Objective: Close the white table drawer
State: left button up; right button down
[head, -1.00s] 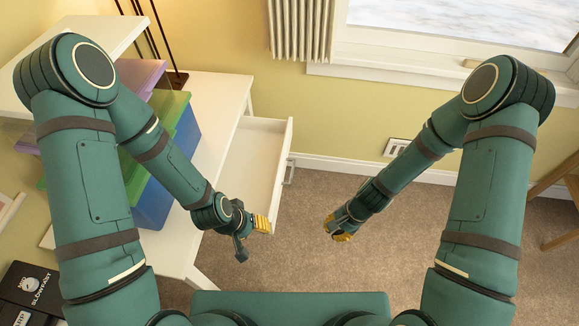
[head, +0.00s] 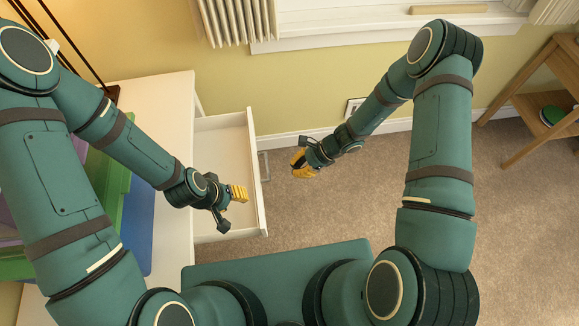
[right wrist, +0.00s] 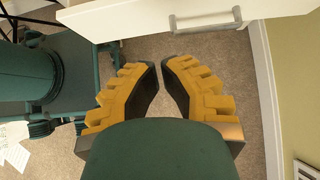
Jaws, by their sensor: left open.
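The white table (head: 172,95) stands at the left with its white drawer (head: 226,148) pulled out to the right. The drawer looks empty, and a metal handle (head: 264,166) is on its front. The drawer front (right wrist: 205,20) and its handle (right wrist: 222,22) also show at the top of the right wrist view. My left gripper (head: 232,204) is open and appears over the drawer's near part; contact cannot be told. My right gripper (head: 299,163) is right of the drawer front, apart from it. Its fingertips (right wrist: 160,66) are close together with nothing between them.
Blue and green bins (head: 139,220) stand on the table, partly behind my left arm. A wooden shelf stand (head: 540,100) is at the far right. Carpet (head: 370,200) right of the drawer is clear.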

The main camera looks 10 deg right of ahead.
jog(key=b, duration=0.1)
send_near(267, 180)
jog(key=s+a+f, duration=0.2)
jog(key=a+f, duration=0.1)
pick_arm(q)
jog(key=shift+s+f, duration=0.15)
jog(key=shift+f, duration=0.4)
pick_arm(e)
jog(key=shift+s+a, duration=0.1)
jog(key=shift+a, duration=1.85)
jog(key=shift+a, duration=0.1)
